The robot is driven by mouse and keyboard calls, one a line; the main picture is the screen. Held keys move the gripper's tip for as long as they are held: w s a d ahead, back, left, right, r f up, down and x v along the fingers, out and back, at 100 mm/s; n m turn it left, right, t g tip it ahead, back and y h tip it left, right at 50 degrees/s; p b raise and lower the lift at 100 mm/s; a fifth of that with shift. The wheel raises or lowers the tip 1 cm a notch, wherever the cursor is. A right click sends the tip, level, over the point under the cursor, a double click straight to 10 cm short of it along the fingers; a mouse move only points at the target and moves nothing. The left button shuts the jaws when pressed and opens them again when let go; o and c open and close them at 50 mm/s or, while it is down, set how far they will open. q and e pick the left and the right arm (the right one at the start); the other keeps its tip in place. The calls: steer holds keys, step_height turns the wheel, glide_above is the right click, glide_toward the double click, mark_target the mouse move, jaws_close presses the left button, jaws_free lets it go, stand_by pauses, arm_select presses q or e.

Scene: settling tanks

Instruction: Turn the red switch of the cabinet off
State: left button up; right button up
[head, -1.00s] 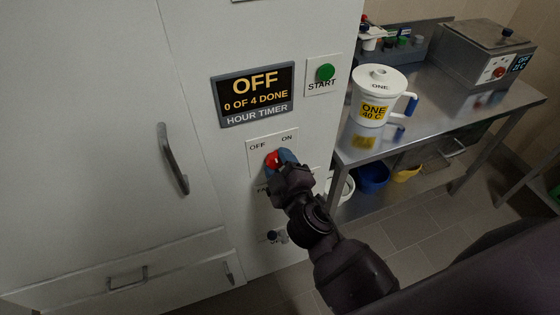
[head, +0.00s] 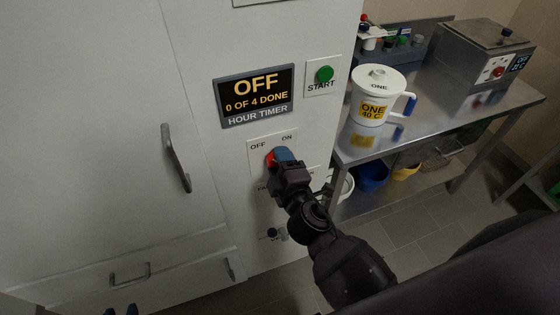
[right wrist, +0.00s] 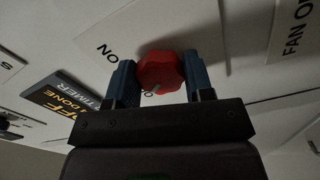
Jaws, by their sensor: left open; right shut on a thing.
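In the right wrist view the red knob (right wrist: 162,70) sits between the two blue fingers of the right gripper (right wrist: 160,78). A pale mark shows on its lower edge, beside partly hidden lettering. My left gripper (head: 121,311) shows only its blue fingertips at the bottom edge, apart and empty.
An hour timer display (head: 255,95) reads OFF, 0 OF 4 DONE. A green START button (head: 324,74) is to its right. A steel table (head: 440,110) at the right carries a white jug (head: 378,90) and a grey box (head: 485,55). A cabinet handle (head: 176,158) is left of the switch.

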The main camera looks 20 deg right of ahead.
arm_select(q)
steer(key=shift+s, duration=0.1)
arm_select(e)
steer(key=o, duration=0.9)
arm_select(q)
steer(key=shift+s+f, duration=0.1)
steer(key=shift+s, duration=0.05)
steer(key=f+b, duration=0.2)
steer(key=shift+s+f, duration=0.2)
steer(key=shift+f, duration=0.1)
arm_select(e)
steer(key=s, duration=1)
steer(key=shift+s+d, duration=0.15)
steer(key=shift+s, duration=0.25)
arm_select(q)
steer(key=shift+s, duration=0.1)
